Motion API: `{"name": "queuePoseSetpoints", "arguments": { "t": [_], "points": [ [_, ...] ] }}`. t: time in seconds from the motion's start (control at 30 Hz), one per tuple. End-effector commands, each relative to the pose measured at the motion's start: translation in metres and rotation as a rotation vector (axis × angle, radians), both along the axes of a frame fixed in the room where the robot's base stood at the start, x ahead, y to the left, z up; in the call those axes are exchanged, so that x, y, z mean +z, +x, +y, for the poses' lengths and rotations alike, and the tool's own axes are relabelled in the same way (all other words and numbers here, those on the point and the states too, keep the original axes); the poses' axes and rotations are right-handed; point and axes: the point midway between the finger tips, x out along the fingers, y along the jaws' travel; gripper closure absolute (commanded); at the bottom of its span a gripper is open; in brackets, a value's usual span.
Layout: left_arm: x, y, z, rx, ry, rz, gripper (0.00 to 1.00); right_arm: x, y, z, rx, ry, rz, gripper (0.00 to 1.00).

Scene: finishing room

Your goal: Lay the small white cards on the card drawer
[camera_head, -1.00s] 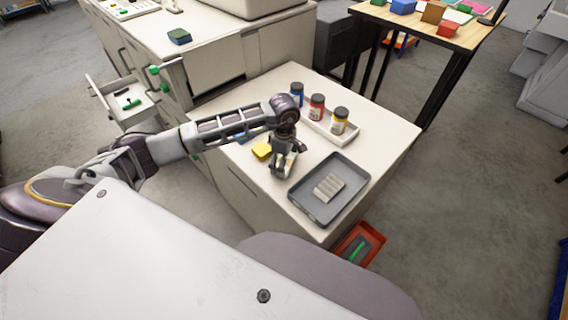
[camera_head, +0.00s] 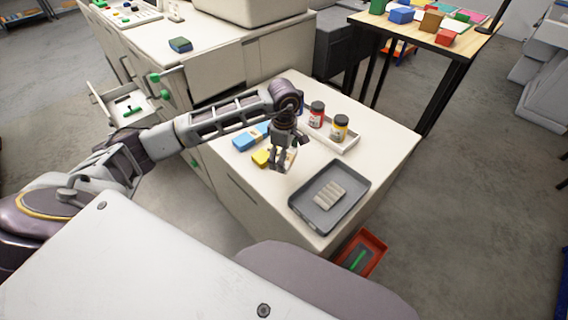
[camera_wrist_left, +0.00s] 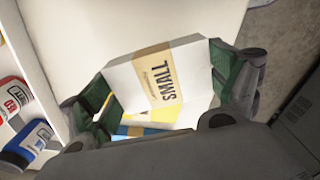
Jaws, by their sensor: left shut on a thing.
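The small white cards are a white pack (camera_wrist_left: 195,62) with a tan band reading "SMALL". My left gripper (camera_head: 279,163) is shut on this pack, with green-padded fingers on both sides of it in the left wrist view (camera_wrist_left: 160,105). In the head view the gripper is over the white counter, left of the grey tray, and mostly hides the pack. An open drawer (camera_head: 99,101) with a green handle and small dark and green things inside juts from the cabinet at the left. I cannot tell whether it is the card drawer. My right gripper is not in view.
A yellow pack (camera_head: 261,158) and a blue pack (camera_head: 245,141) lie beside the gripper. A grey tray (camera_head: 302,208) holds pale bars. A white tray (camera_head: 345,147) holds jars. A red bin (camera_head: 376,246) stands below the counter's front corner.

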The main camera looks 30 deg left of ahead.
Motion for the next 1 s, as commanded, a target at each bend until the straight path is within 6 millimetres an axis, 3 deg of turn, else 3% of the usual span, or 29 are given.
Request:
{"name": "queuePoseSetpoints", "arguments": {
  "t": [0.3,1.0],
  "points": [
    [0.031,0.0,0.001,0.0,0.001,-0.001,0.42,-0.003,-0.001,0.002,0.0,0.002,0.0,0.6],
    [0.035,0.0,0.0,-0.01,0.001,0.0,0.42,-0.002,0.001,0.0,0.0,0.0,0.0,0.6]
  ]
}}
